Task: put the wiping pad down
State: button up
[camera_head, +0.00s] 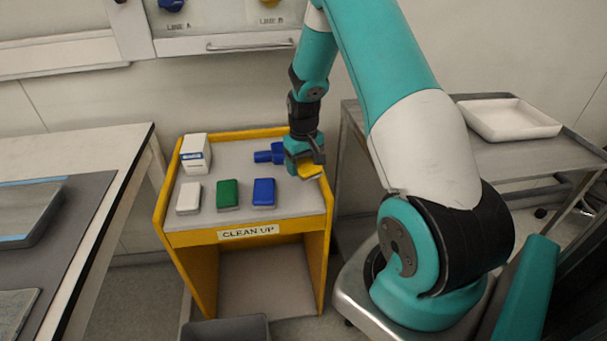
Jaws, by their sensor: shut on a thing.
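My gripper (306,163) is over the right side of the yellow cart marked CLEAN UP (248,231). It is shut on a yellow wiping pad (311,173), which shows only in part below the fingers. I cannot tell whether the pad touches the cart top. On the cart top, a white pad (188,198), a green pad (228,195) and a blue pad (264,193) lie in a row at the front, to the left of my gripper.
A white box (195,154) stands at the cart's back left. A blue object (267,154) lies just left of my gripper. A bench (98,160) is on the left, and a metal table with a white tray (508,119) on the right. A grey bin (226,329) is in front.

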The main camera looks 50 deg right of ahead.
jog(key=shift+f, duration=1.9)
jog(key=shift+f, duration=0.1)
jog(key=shift+f+b, duration=0.3)
jog(key=shift+f, duration=0.2)
jog(key=o, duration=1)
jog(key=shift+c, duration=0.2)
jog(key=shift+d, duration=0.1)
